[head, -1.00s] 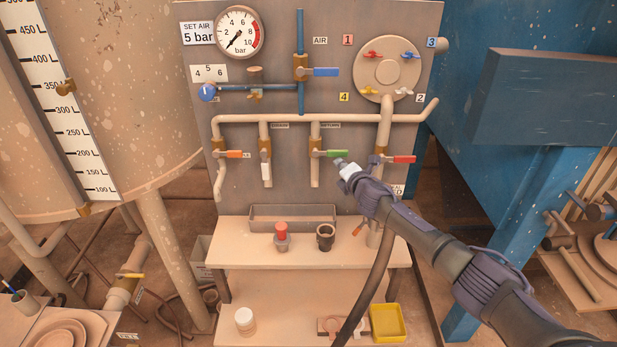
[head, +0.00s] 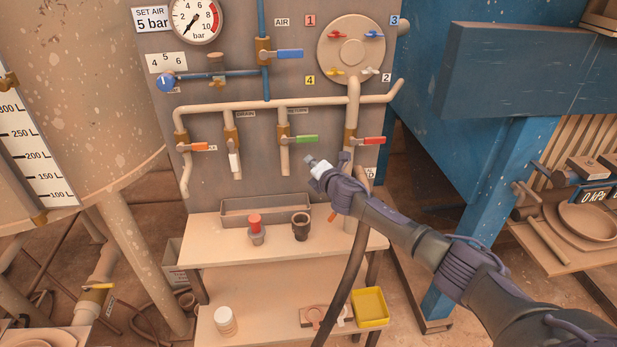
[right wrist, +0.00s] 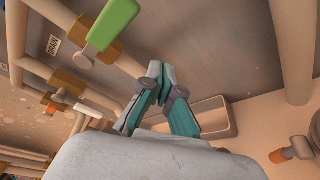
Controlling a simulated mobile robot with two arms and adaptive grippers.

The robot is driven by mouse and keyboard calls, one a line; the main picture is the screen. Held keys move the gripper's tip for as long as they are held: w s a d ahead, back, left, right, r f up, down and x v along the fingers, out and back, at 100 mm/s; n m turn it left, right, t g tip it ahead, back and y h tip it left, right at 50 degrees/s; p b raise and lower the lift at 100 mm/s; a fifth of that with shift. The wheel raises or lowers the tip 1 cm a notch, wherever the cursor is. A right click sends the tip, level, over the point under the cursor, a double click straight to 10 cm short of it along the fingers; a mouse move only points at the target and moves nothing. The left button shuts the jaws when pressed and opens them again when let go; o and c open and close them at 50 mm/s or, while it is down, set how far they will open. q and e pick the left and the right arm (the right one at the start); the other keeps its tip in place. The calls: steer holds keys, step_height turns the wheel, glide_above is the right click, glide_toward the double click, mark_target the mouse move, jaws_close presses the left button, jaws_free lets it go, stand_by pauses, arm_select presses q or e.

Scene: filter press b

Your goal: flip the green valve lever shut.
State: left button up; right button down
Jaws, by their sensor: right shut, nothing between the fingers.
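The green valve lever (head: 307,139) sits on the brass valve of the vertical "RETURN" pipe (head: 284,160). It points right, crosswise to that pipe. The lever also shows at the top left of the right wrist view (right wrist: 113,24). My right gripper (head: 308,160) is shut and empty, just below and right of the lever's free end in the head view. In the right wrist view its closed fingertips (right wrist: 158,69) are apart from the lever, with bare panel between. My left gripper is not in view.
An orange lever (head: 197,147) and a red lever (head: 373,141) point right on neighbouring valves; a white lever (head: 233,163) points down. A grey tray (head: 235,217), red-topped part (head: 255,225) and dark cup (head: 300,228) are on the shelf below. A dark hose (head: 345,285) hangs in front.

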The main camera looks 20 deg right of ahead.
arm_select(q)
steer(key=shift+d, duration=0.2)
arm_select(e)
steer(key=s+a+r, duration=0.2)
steer(key=s+r, duration=0.1)
steer(key=s, duration=0.5)
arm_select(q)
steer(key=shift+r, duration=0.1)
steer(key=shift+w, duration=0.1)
arm_select(e)
steer(key=shift+a, duration=0.1)
